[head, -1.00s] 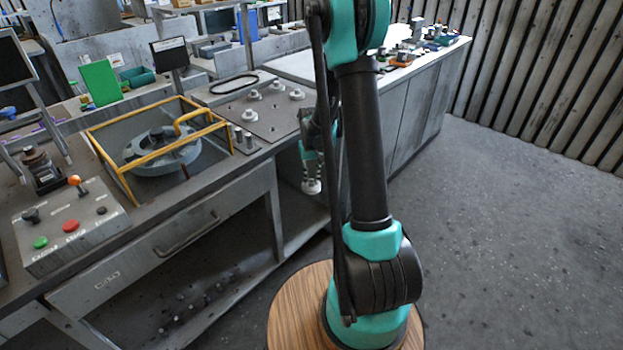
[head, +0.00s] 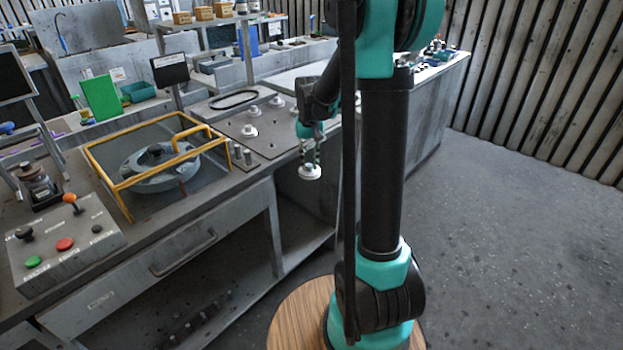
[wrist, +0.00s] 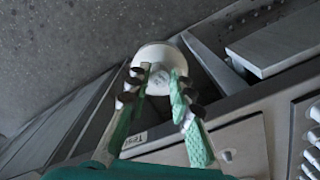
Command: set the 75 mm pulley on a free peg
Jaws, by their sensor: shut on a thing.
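The held pulley (head: 310,172) is a pale, round, flanged disc. My gripper (head: 309,158) is shut on it and holds it in the air in front of the bench edge, to the right of and below the peg plate (head: 232,127). In the wrist view the pulley (wrist: 160,57) sits between the fingertips of my gripper (wrist: 160,82), over the floor and bench edge. The grey peg plate carries several pale pulleys, one near the left front (head: 250,131) and one farther back (head: 277,101). Small bare pegs on the plate are too small to tell apart clearly.
A yellow-framed guard (head: 150,150) surrounds the round blower housing (head: 160,168) left of the plate. Two short metal cylinders (head: 243,155) stand at the bench's front edge. A control box (head: 68,240) stands at front left.

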